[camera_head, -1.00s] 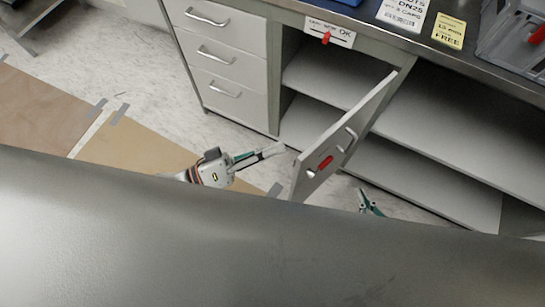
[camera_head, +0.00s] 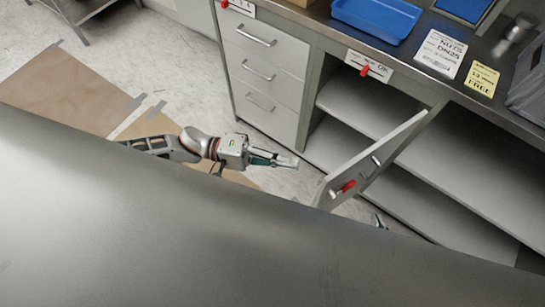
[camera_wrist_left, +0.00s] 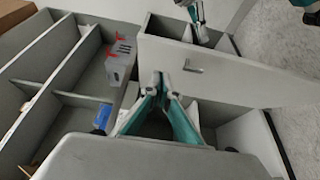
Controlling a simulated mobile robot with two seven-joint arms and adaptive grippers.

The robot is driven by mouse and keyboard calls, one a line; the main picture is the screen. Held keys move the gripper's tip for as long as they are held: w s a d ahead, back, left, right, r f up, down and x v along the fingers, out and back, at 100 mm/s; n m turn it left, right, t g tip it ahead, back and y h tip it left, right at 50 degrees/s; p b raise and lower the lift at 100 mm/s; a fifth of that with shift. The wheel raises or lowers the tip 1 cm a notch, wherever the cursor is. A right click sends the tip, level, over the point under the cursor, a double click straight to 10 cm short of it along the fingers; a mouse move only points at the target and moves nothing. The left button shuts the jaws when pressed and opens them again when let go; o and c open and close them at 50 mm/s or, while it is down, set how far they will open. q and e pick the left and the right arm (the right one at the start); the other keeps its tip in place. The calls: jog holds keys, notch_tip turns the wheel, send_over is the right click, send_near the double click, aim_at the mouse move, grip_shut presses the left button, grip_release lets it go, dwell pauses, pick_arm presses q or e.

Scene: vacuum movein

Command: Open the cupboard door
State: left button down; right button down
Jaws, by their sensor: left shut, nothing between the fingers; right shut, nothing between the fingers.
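The grey cupboard door (camera_head: 372,158) stands swung out from the workbench cupboard, and shelves show behind it. My right gripper (camera_head: 380,221) shows only a small tip right of the door; the rest is hidden by a dark grey surface.
A stack of drawers (camera_head: 265,75) stands left of the cupboard. The bench top holds a blue tray (camera_head: 377,17) and sign cards (camera_head: 442,52). A large dark grey surface fills the lower head view. Floor with brown sheets lies at left.

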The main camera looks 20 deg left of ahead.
pick_arm(q)
jog(key=s+d, duration=0.2)
jog(key=d, duration=0.4)
jog(key=shift+s, duration=0.1)
pick_arm(e)
jog(key=shift+r, duration=0.1)
